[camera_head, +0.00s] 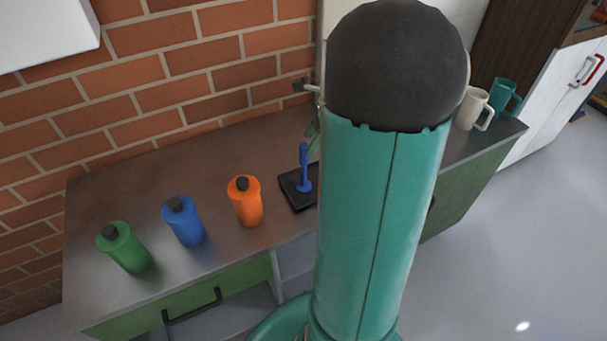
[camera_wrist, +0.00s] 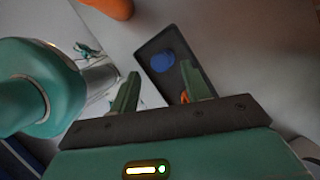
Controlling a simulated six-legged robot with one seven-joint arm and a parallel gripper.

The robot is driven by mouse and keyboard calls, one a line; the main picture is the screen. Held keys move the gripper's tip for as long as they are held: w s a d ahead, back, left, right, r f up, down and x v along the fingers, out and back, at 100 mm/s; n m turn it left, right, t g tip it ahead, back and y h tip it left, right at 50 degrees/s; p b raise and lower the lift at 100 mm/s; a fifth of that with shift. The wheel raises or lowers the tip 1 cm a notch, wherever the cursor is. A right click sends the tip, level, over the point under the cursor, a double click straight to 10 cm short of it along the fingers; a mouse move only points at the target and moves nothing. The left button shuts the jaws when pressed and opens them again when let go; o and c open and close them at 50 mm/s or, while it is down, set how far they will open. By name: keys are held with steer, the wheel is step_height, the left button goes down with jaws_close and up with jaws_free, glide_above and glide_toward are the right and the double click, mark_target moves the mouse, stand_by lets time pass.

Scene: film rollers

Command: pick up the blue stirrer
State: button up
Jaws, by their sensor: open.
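The blue stirrer (camera_head: 304,168) stands upright on a black tray (camera_head: 299,201) on the counter, just left of my arm in the head view. In the wrist view the stirrer (camera_wrist: 162,62) shows from above as a blue round shape on the dark tray (camera_wrist: 176,38). My gripper (camera_wrist: 158,82) is open and empty, its two green fingers apart. The stirrer appears just beyond and between the fingertips; I cannot tell the height gap. In the head view my gripper is hidden behind my arm.
An orange bottle (camera_head: 246,201), a blue bottle (camera_head: 184,221) and a green bottle (camera_head: 124,248) stand left of the tray. A cream mug (camera_head: 471,108) and a teal mug (camera_head: 503,96) stand at the counter's right end. A brick wall (camera_head: 180,75) runs behind.

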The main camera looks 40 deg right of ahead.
mark_target(301, 164)
steer(key=shift+x, duration=1.25)
steer(key=x, duration=0.4)
steer(key=shift+w+f, duration=0.2)
steer(key=shift+f, duration=0.1)
steer(key=c, duration=1)
